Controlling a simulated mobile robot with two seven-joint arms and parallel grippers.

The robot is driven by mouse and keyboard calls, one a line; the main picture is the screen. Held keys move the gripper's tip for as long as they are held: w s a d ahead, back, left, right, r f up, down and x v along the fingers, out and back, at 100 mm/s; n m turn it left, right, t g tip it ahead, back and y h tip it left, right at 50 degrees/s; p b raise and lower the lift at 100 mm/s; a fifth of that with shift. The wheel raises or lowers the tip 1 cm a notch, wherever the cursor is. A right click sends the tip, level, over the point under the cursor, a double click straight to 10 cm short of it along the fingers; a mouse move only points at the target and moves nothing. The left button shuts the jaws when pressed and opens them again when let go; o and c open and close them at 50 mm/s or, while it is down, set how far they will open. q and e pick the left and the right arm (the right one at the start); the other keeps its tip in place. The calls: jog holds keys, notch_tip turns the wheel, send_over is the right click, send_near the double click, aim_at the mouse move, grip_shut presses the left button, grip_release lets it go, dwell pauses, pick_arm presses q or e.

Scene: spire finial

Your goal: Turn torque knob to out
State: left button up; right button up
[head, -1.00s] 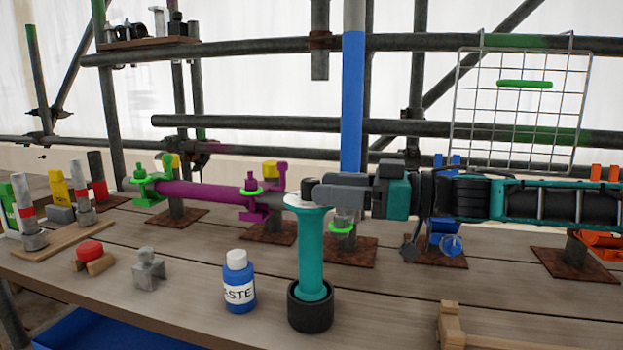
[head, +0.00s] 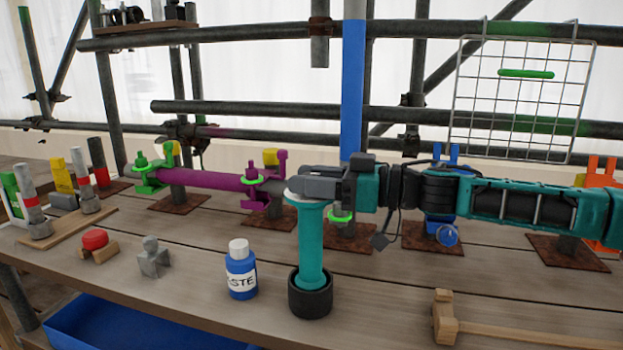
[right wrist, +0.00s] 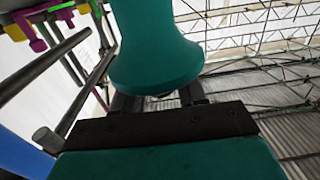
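No part in view is plainly marked as a torque knob. A teal post (head: 311,250) with a flared, pale-rimmed top stands upright in a black cup (head: 310,297) on the bench. My right gripper (head: 303,184) reaches in from the right, its dark grey fingers level at the post's top. In the right wrist view a large teal flared body (right wrist: 155,50) fills the upper middle, by the finger bases, and covers the fingertips. Whether the fingers grip anything is hidden. A blue clamp with a round blue knob (head: 447,236) stands behind my right arm. My left gripper is not in view.
A paste bottle (head: 241,272) stands left of the cup. A purple pipe (head: 210,180) with clamps runs behind. A grey fitting (head: 154,257), a red-topped block (head: 95,243) and a wooden mallet-like piece (head: 445,318) lie on the bench. A blue pole (head: 353,90) rises behind the gripper.

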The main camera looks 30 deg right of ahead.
jog(key=c, duration=0.6)
jog(key=shift+o, duration=0.2)
